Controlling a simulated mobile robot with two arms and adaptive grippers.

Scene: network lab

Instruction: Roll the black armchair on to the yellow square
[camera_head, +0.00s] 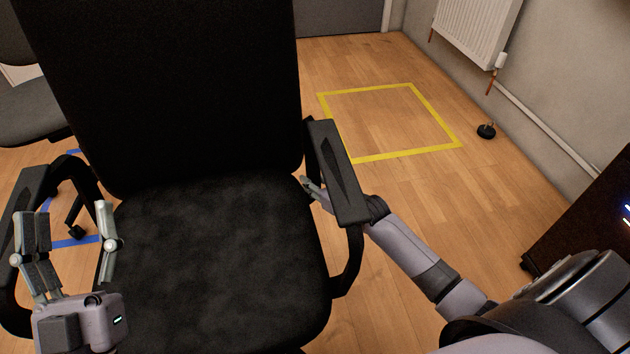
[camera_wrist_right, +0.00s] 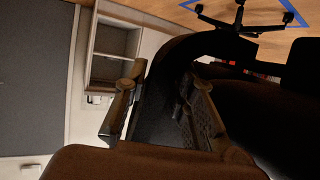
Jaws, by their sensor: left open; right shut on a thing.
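The black armchair (camera_head: 215,250) stands close in front of me in the head view, backrest at the far side. The yellow square (camera_head: 405,152) is a tape outline on the floor beyond it to the right, with bare floor inside. My right gripper (camera_head: 310,188) is shut on the chair's right armrest (camera_head: 338,175), which hides most of it. In the right wrist view my right gripper's fingers (camera_wrist_right: 165,108) lie either side of a dark part. My left gripper (camera_head: 68,222) is open, its fingers upright between the left armrest (camera_head: 22,215) and the seat.
A grey chair (camera_head: 35,108) stands at the far left, near blue floor tape (camera_head: 75,242). A radiator (camera_head: 478,28) hangs on the right wall. A small black object (camera_head: 486,131) lies right of the yellow square. A dark cabinet (camera_head: 590,215) stands at the right edge.

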